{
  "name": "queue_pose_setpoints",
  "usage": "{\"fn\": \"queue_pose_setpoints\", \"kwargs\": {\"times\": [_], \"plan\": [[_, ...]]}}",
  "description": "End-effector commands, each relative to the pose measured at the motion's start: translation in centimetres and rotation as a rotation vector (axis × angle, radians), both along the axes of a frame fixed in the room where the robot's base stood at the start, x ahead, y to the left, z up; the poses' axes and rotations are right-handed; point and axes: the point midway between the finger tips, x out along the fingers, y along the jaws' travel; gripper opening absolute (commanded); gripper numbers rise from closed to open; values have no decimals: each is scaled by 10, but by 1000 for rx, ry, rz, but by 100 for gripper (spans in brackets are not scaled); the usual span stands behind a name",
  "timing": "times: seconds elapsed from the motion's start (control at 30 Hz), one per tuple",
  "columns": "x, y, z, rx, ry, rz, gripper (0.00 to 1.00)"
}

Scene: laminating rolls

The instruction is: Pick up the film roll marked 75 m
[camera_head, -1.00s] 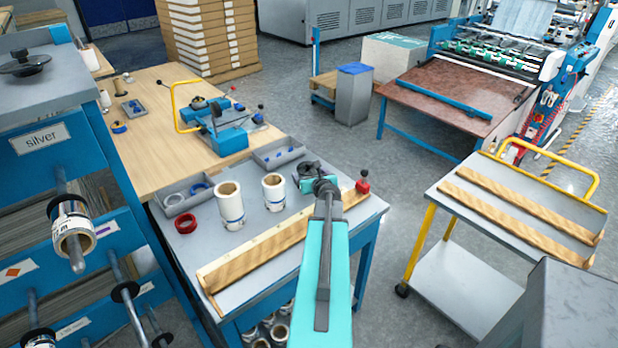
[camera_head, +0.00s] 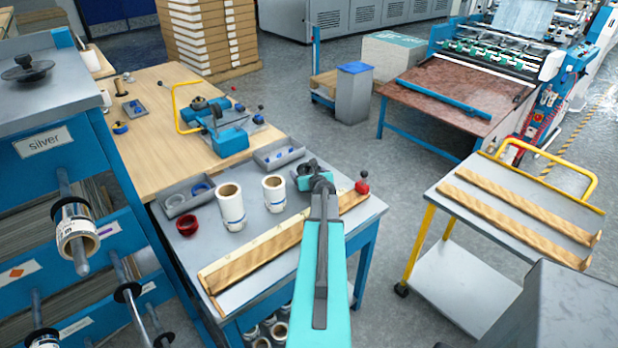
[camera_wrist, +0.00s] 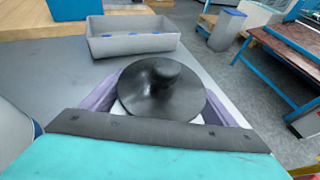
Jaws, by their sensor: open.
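Two white film rolls stand upright on the grey table: a larger one (camera_head: 230,207) and a smaller one (camera_head: 274,194). Their length marks are too small to read. My gripper (camera_head: 310,178) is to the right of the smaller roll, pointing down at the table. In the wrist view my gripper (camera_wrist: 163,98) is open, with its pale purple fingers on either side of a black knobbed disc (camera_wrist: 160,88). White shows under the disc's edge, perhaps a roll, but most of it is hidden. I cannot tell whether the fingers touch it.
A wooden ruled strip (camera_head: 255,250) lies along the table's front. A grey tray (camera_head: 278,155) stands behind, another tray (camera_head: 188,198) and a red ring (camera_head: 187,226) at left. A red-knobbed item (camera_head: 362,184) stands at right. A trolley (camera_head: 500,210) stands further right.

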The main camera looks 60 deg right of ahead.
Motion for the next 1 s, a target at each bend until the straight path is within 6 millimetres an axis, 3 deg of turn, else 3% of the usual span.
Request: {"fn": "queue_pose_setpoints", "kwargs": {"times": [0.73, 1.0], "plan": [[5, -5, -3, 0, 0, 0, 81], [5, -5, -3, -1, -1, 0, 37]]}}
